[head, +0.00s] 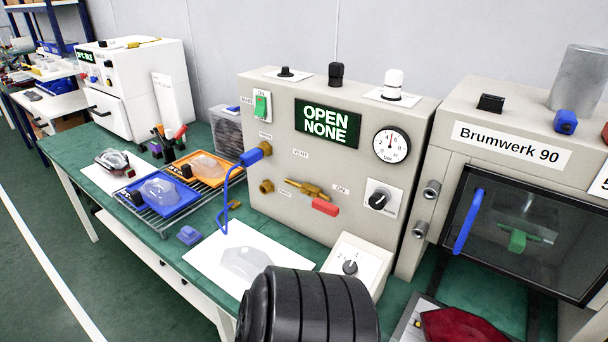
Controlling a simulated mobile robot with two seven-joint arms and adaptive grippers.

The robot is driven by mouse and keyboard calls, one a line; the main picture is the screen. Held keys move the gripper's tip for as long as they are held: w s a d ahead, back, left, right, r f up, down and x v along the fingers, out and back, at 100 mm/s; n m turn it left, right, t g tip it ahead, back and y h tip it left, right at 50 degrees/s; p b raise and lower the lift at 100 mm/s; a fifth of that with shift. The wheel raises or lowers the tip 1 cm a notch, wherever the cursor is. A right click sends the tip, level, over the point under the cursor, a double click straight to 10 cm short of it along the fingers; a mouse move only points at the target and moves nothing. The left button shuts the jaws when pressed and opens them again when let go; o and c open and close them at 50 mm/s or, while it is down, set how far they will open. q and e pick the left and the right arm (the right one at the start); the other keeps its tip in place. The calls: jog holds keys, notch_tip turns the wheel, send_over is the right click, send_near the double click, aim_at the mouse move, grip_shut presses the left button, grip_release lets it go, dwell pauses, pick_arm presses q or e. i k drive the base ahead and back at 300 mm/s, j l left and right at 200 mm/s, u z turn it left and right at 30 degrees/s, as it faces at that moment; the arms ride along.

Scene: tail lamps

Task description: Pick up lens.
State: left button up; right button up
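A clear, faceted lens (245,262) lies on a white sheet (208,262) on the green bench, in front of the grey test box. Another clear lens (160,191) rests in a blue tray (184,208), and a third clear piece (205,167) rests in an orange tray (216,184) behind it. A dark and red lamp (113,161) lies on a white sheet farther left. A red lens-like piece (462,329) is partly cut off at the bottom right. Neither gripper shows in the head view.
A large black ribbed shape covers the bottom centre, close to the lens sheet. The grey box (275,155) reads "OPEN NONE"; a blue hose (224,205) hangs from it beside the sheet. A blue block (189,235) sits left of the sheet. An oven (540,200) stands right.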

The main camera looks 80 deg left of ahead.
aim_at(246, 261)
jog(key=i+u, duration=0.15)
jog(key=u, duration=0.3)
jog(key=i+l+u, duration=0.1)
jog(key=u, duration=0.4)
jog(key=i, duration=0.05)
